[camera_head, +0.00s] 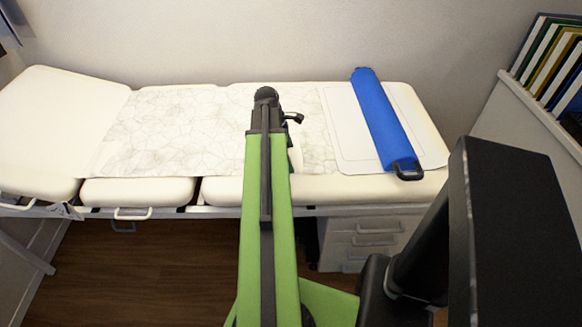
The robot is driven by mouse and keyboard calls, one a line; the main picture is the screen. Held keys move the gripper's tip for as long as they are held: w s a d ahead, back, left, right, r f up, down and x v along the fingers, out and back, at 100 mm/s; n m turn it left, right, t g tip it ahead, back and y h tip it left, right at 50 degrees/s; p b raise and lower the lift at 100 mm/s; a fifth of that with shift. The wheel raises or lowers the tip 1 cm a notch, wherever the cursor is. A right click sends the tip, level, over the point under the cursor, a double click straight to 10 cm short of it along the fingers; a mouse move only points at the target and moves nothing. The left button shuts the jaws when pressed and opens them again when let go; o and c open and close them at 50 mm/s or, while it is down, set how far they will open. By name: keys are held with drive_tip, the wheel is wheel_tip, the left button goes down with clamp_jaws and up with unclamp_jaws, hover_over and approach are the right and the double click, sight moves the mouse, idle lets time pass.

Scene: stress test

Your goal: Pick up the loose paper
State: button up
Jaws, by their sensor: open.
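The loose paper (165,130) is a wide, thin, crinkled whitish sheet spread flat over the middle of the padded examination bed (60,110). It shows on both sides of my green arm, which hides a strip of it. My gripper (292,118) is at the far end of the arm, over the right part of the paper. Only a small dark part of it shows, open, with nothing seen in it. I cannot tell its height above the paper.
A blue roll (382,118) with dark handles lies on a smooth white pad (350,140) at the bed's right end. White drawers (375,240) stand below. Binders (550,65) stand on a shelf at the right. A wall is behind the bed; wooden floor is open at the lower left.

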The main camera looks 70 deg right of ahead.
drive_tip(key=shift+s+f, duration=0.15)
drive_tip(key=shift+f, duration=0.5)
drive_tip(key=shift+r, duration=0.15)
drive_tip(key=c, duration=1.3)
wheel_tip(320, 180, up, 5)
drive_tip(key=p, duration=0.4)
drive_tip(key=shift+f+p, duration=0.2)
drive_tip(key=shift+p, duration=0.2)
drive_tip(key=s+d+r+p, duration=0.1)
drive_tip(key=s+r+p, duration=0.5)
drive_tip(key=s, duration=0.5)
drive_tip(key=shift+s+r, duration=0.3)
